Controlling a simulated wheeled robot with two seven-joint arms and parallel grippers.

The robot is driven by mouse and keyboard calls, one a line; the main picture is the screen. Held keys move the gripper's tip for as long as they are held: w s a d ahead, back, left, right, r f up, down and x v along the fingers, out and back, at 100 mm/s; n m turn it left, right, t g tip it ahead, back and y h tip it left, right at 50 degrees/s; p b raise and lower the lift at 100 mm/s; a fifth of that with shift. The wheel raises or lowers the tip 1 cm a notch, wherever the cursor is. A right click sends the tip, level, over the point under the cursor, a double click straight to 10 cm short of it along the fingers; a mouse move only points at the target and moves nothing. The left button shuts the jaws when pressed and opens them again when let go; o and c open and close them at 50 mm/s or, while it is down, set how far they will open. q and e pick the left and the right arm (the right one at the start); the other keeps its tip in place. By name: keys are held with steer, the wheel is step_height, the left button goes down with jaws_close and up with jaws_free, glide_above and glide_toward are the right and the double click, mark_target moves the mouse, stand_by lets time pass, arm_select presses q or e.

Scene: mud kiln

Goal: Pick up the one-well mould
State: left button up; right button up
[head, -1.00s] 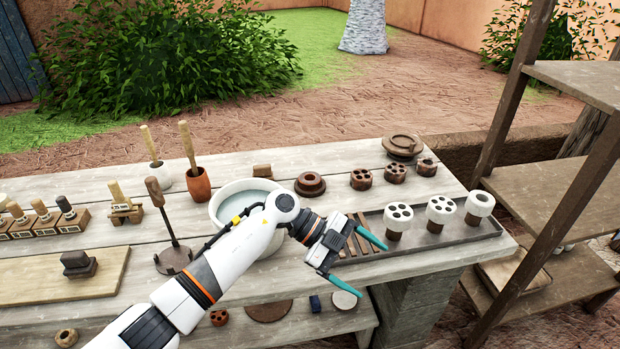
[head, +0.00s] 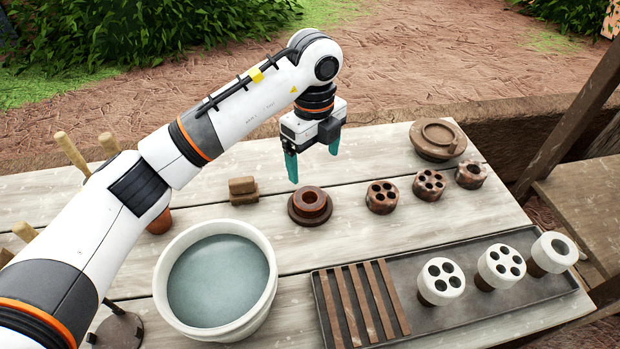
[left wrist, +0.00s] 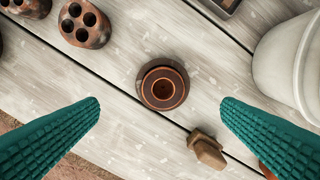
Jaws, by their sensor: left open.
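Three pieces with a single well show in the head view. A rust-brown one with a wide flange (head: 310,205) stands mid-table, a small brown cylinder (head: 471,174) stands at the right end of the brown row, and a white-topped one (head: 553,252) stands on the tray. I cannot tell for certain which is the one-well mould. My left gripper (head: 313,166) is open and empty, pointing down above the flanged piece. In the left wrist view the flanged piece (left wrist: 162,88) lies between and below the spread fingers (left wrist: 160,103), apart from them. My right gripper is not in view.
Brown several-well moulds (head: 382,197) (head: 429,184) stand right of the flanged piece. A tan block (head: 243,191) lies to its left. A white basin of water (head: 218,275) and a dark tray (head: 450,322) are nearer. A round brown lidded piece (head: 438,140) sits behind.

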arm_select(q)
glide_above(311, 198)
step_height(311, 198, down, 6)
steer(key=shift+d+r+p, duration=0.15)
steer(key=shift+r+p, duration=0.05)
steer(key=shift+p, duration=0.2)
steer(key=shift+f, duration=0.6)
step_height(311, 198, down, 4)
steer(key=shift+s+f+p, duration=0.1)
steer(key=shift+f+p, duration=0.1)
steer(key=shift+p, duration=0.3)
steer(key=shift+f, duration=0.25)
steer(key=shift+r, duration=0.1)
steer(key=c, duration=1.2)
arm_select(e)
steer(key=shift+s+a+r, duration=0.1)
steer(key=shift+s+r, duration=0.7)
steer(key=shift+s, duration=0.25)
